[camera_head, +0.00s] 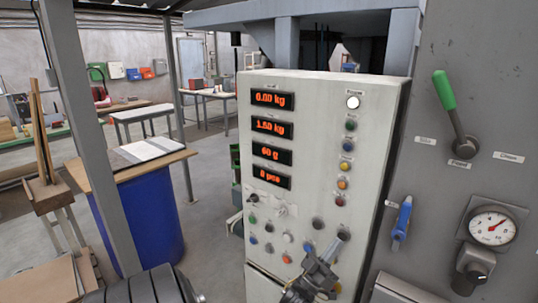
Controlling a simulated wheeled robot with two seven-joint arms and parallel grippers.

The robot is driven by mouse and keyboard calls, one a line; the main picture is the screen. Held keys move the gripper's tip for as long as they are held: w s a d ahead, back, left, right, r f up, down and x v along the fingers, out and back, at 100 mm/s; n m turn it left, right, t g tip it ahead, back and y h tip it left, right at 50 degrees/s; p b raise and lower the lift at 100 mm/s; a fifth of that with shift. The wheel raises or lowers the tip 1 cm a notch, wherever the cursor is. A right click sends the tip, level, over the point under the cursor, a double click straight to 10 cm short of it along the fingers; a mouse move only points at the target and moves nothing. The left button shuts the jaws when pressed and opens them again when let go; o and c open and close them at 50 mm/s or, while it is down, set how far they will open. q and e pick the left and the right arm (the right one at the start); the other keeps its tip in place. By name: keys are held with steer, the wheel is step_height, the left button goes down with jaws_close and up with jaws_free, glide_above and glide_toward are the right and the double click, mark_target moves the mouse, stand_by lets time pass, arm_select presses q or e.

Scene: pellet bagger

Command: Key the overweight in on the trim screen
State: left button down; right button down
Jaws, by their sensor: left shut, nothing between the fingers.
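A pale control cabinet (320,95) stands in the middle. Its left side carries a column of orange displays: the top display (271,99) seems to read 0.00 kg. The second display (272,127) is in kg, its middle digit hard to read. The third display (272,153) seems to read 60 g, and the bottom display (271,177) 0 with a small unit. Coloured buttons (287,237) sit below; their labels are too small to read. My left gripper (341,239) is shut and empty in front of the lower right buttons, hiding part of that area. Contact cannot be told. My right gripper is not in view.
A grey panel at right holds a green-handled lever (446,92), a blue handle (402,222) and a pressure gauge (492,227). A blue drum (153,222) under a board stands at left, beside a grey post (83,120). Tables stand behind.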

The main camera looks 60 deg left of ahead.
arm_select(q)
steer(key=shift+w, duration=0.15)
stand_by(0.5)
steer(key=shift+w+a+b, duration=0.15)
steer(key=shift+w+b, duration=0.2)
steer(key=shift+w+a, duration=0.1)
steer(key=shift+w, duration=0.15)
stand_by(0.5)
steer(key=shift+s, duration=0.1)
steer(key=shift+s+d, duration=0.25)
steer(key=shift+s, duration=0.4)
steer(key=s+d+p, duration=0.2)
steer(key=s, duration=0.3)
steer(key=shift+s, duration=0.35)
steer(key=shift+f, duration=0.1)
stand_by(2.0)
